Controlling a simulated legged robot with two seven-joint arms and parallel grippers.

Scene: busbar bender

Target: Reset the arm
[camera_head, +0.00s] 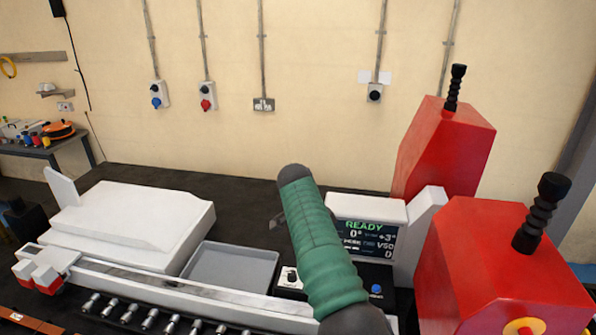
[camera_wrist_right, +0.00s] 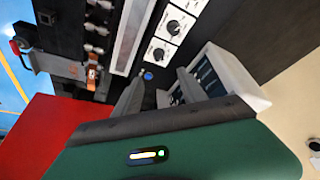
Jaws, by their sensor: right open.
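My right arm, with its green covering, rises from the bottom middle of the head view in front of the bender. Its end stands beside the control panel (camera_head: 367,236), whose screen reads READY. In the right wrist view my right gripper (camera_wrist_right: 160,84) shows two grey fingers spread apart with nothing between them. They are over the control area, near a blue button (camera_wrist_right: 148,76). That button also shows in the head view (camera_head: 376,289). My left gripper is not in view.
Two red housings (camera_head: 447,150) with black knobs stand at the right. A white block-shaped cover (camera_head: 125,225) and an empty grey tray (camera_head: 232,268) lie left of the arm. A long rail (camera_head: 165,288) runs along the front. The wall behind has sockets.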

